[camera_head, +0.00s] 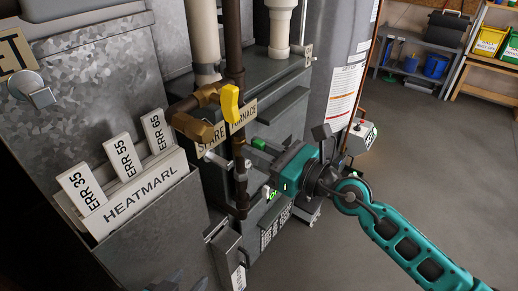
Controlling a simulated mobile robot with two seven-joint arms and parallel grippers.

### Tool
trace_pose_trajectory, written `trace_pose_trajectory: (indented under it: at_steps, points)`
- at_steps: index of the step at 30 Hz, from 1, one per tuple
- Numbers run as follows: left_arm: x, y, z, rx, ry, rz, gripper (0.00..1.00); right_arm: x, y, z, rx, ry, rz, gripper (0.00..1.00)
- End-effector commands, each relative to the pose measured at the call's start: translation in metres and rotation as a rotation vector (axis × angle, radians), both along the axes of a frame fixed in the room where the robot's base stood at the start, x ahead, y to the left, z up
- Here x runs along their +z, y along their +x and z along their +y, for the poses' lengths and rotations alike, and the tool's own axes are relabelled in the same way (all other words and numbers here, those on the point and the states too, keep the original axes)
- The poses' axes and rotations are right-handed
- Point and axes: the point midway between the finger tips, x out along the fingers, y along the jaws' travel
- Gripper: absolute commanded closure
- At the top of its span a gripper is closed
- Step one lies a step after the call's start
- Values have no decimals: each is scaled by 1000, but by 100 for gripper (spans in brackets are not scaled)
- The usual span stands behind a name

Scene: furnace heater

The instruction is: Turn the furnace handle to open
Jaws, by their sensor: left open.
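A yellow handle (230,103) stands roughly upright on the brass valve fitting (196,116) of the dark pipe. A tag reading FURNACE (243,115) is just behind it, and a tag reading SPARE (211,138) is to its lower left. My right gripper (264,168) is below and to the right of the yellow handle, apart from it. Its two green-marked fingers are spread, with nothing seen between them. My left gripper (178,283) shows only as dark tips at the bottom edge; most of it is out of view.
A metal cabinet with a HEATMARL holder (140,190) of ERR cards is at the left. A dark vertical pipe (240,170) runs down beside my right gripper. A grey tank (340,70) stands behind. Open floor (440,170) lies at the right, with shelves at the back.

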Motion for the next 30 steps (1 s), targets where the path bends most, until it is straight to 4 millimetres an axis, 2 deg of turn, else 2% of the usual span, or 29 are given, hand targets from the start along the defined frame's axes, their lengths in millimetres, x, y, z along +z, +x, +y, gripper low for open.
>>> trace_pose_trajectory:
  at_steps: [1,5,14,20,30]
  points:
    - [0,0,0,-1,1,0,49,0,0,0,0,0,1,72]
    - [0,0,0,-1,1,0,49,0,0,0,0,2,2,60]
    - [0,0,0,-1,1,0,49,0,-2,-3,-1,3,3,60]
    - [-2,0,0,1,-2,-1,49,-1,-18,-26,-1,-1,3,60]
    - [-20,1,-2,6,-10,-1,49,-4,-59,-81,-1,-1,3,60]
